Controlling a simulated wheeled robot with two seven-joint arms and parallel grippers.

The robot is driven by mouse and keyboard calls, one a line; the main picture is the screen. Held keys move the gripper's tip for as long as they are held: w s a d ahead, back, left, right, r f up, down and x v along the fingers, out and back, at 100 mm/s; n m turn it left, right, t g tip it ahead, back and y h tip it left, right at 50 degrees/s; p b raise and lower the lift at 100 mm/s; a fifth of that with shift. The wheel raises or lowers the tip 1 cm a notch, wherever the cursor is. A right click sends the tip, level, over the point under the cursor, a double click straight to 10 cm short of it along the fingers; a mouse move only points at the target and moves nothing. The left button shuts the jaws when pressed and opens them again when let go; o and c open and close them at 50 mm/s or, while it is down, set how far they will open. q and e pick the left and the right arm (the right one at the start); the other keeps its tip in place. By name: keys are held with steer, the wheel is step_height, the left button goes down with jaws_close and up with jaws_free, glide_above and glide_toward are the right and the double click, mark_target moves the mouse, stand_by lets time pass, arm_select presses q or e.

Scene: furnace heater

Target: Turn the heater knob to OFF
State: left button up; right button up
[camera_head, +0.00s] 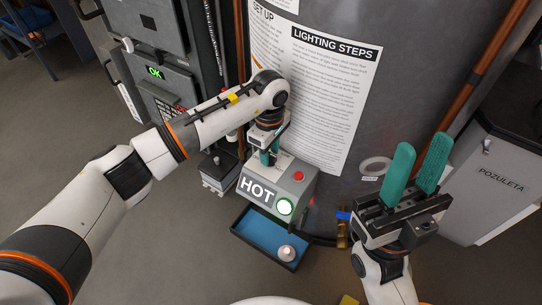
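The knob is not visible; the gripper and wrist cover that part of the box. I cannot tell whether the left fingers are closed on anything. My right gripper (417,165) is to the right, in front of the tank, with its two teal fingers apart and nothing between them.
The tank (405,75) carries a "LIGHTING STEPS" sheet (325,90). A blue tray (258,237) with a small white round item (287,253) lies below the box. Copper pipes flank the tank.

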arm_select(q)
jaws_close()
steer(key=n, duration=0.1)
steer(key=n+p, duration=0.1)
steer(key=shift+r+n, duration=0.2)
steer(key=shift+n, duration=0.1)
steer(key=shift+a+n+p, duration=0.1)
steer(key=shift+n+p, duration=0.2)
steer(key=shift+n, duration=0.3)
steer(key=shift+f+n, duration=0.2)
steer(key=shift+n, duration=0.3)
